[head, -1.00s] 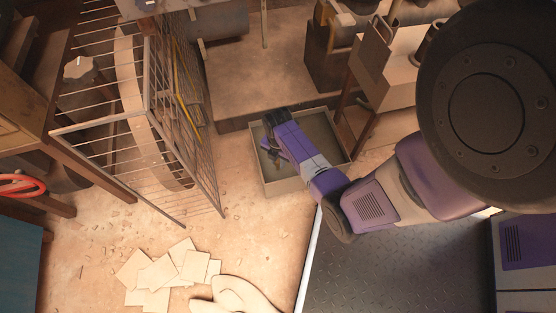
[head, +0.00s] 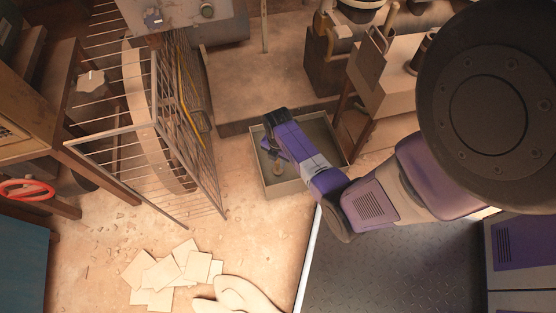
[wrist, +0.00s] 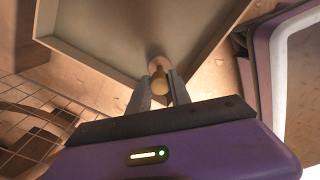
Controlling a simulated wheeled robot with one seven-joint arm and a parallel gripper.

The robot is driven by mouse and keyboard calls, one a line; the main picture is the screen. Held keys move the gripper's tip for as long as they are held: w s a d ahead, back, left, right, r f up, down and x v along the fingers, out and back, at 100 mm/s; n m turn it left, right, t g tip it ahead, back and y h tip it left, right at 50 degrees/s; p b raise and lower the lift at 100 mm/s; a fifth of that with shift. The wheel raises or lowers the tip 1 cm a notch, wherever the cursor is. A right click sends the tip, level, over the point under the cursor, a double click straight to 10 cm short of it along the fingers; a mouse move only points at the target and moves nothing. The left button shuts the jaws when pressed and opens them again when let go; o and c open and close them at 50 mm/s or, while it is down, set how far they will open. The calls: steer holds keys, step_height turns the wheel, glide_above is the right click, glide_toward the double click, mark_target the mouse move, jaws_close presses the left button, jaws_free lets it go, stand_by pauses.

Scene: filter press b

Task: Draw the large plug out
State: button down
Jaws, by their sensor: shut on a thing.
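The plug (wrist: 159,82), with a rounded brassy-tan handle, sits between the two grey fingers of my gripper (wrist: 161,88) in the wrist view. My gripper is shut on the plug. In the head view my gripper (head: 274,154) is over the left part of the tray (head: 293,187), and a small tan piece, likely the plug (head: 277,169), shows below it. I cannot tell how deep the plug is seated.
A wire cage (head: 165,120) stands left of the tray. A raised slab (head: 250,85) lies behind it, and a wooden-legged stand (head: 385,85) is at its right. Loose sheets (head: 170,272) lie on the floor in front. The floor between is mostly clear.

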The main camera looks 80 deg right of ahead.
steer(key=shift+r+p, duration=0.4)
steer(key=shift+r, duration=0.1)
steer(key=shift+r+p, duration=1)
steer(key=shift+p, duration=0.15)
